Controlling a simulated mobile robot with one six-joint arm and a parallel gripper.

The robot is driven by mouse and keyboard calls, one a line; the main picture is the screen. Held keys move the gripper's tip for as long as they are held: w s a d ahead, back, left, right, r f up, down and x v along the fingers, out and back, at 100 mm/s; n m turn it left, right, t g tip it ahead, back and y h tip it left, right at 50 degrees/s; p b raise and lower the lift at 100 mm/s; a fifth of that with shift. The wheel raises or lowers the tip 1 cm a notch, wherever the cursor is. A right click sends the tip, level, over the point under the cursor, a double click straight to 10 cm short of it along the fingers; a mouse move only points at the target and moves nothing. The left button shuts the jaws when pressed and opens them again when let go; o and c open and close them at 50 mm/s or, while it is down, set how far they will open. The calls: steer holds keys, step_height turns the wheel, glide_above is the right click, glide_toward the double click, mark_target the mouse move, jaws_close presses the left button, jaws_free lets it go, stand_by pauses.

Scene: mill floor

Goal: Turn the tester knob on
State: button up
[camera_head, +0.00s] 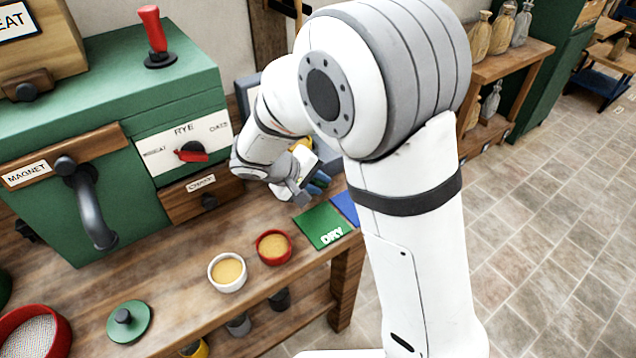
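My gripper (299,193) points down over the right part of the wooden bench, next to the green machine. Its fingers are small and partly hidden by my arm, so I cannot tell whether they are open or shut. Something dark blue-green (318,184) shows right beside the fingers; I cannot make out what it is. No knob clearly marked as the tester's shows. A red pointer knob (191,152) sits on the white dial plate (160,146) lettered RYE and OATS, on the green machine (110,75). My gripper is to its right, not touching it.
A green mat (318,219) lettered DRY and a blue one (345,206) lie at the bench's right edge. A white bowl (213,284) and a red bowl (289,261) hold yellow meal. A black handle (90,205) juts out by the MAGNET sign. Tiled floor is open at right.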

steer(key=shift+d+f, duration=0.1)
steer(key=shift+c, duration=0.3)
jaws_close()
steer(key=y+p, duration=0.1)
steer(key=r+g+p, duration=0.1)
steer(key=p, duration=0.1)
steer(key=shift+w+d+y, duration=0.1)
steer(key=shift+d+y, duration=0.1)
steer(key=shift+y, duration=0.2)
steer(key=shift+f+g+y+p, duration=0.1)
steer(key=shift+g+y+p, duration=0.55)
steer(key=shift+p, duration=0.4)
steer(key=shift+w+f+y+p, duration=0.1)
steer(key=shift+f+y+p, duration=0.2)
steer(key=shift+y+p, duration=0.2)
steer(key=shift+o, duration=0.3)
jaws_free()
